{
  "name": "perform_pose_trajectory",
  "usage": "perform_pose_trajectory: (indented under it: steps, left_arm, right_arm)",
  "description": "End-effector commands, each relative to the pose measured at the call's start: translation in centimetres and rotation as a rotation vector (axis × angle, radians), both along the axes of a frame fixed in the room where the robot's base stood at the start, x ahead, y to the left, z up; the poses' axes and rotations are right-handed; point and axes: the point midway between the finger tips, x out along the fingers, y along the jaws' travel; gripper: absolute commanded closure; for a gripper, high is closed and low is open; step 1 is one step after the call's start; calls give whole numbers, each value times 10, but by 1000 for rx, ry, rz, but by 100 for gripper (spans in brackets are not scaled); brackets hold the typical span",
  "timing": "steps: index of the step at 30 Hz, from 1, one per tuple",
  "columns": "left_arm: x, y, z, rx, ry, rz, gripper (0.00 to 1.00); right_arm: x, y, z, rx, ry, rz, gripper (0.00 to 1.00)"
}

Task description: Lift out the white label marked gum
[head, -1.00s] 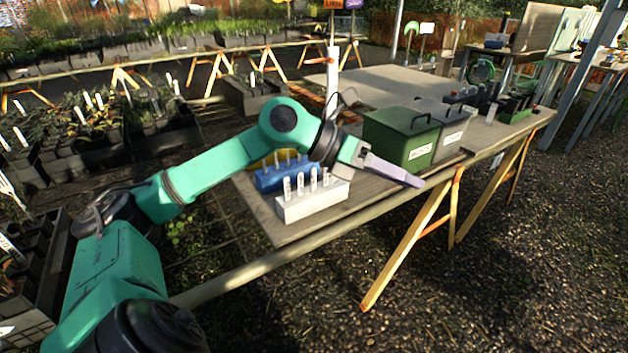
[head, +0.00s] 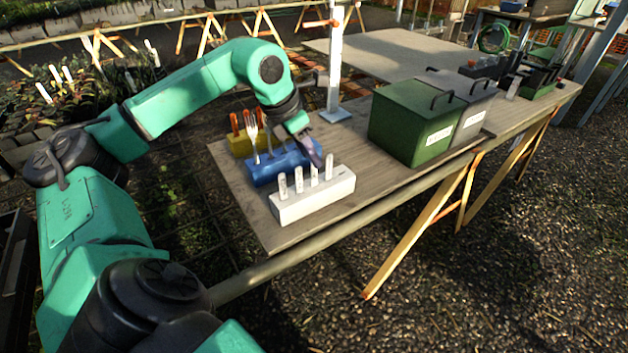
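Several white labels stand upright in a row in a white block (head: 318,203) at the front left of the table. They are a leftmost label (head: 283,186), a second (head: 299,179), a third (head: 314,175) and a rightmost one (head: 329,167). Their markings are too small to read, so I cannot tell which is gum. My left gripper (head: 315,158) points down just behind the rightmost labels, over the right end of the blue block (head: 262,176). Its fingers are seen edge-on, and whether they are open is unclear. My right gripper is out of view.
The blue block holds several forks. A yellow block (head: 238,146) with orange-handled tools stands behind it. A green lidded box (head: 405,122) and a grey lidded box (head: 474,105) stand to the right. Bare table (head: 370,165) lies between the white block and the green box.

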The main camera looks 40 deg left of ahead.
Motion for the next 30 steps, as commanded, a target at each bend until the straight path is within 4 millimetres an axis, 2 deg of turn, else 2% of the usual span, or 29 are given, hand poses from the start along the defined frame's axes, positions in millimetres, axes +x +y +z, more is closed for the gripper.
perform_pose_trajectory:
  steps: [4, 11, 12, 14, 15, 30]
  left_arm:
    - [11, -4, -24, -3, 1, 0, 62]
    - [13, -4, -30, -1, 0, 1, 62]
    - [13, -4, -30, -1, 0, 1, 70]
    - [13, -4, -29, -2, -1, 1, 93]
    - [13, -4, -29, -2, -1, 1, 100]
    - [13, -4, -29, -2, -1, 1, 100]
  right_arm:
    - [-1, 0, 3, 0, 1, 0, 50]
    - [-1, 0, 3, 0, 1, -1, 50]
    - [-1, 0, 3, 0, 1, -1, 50]
    - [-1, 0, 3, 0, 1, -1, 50]
    - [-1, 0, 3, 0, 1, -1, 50]
    - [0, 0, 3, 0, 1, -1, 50]
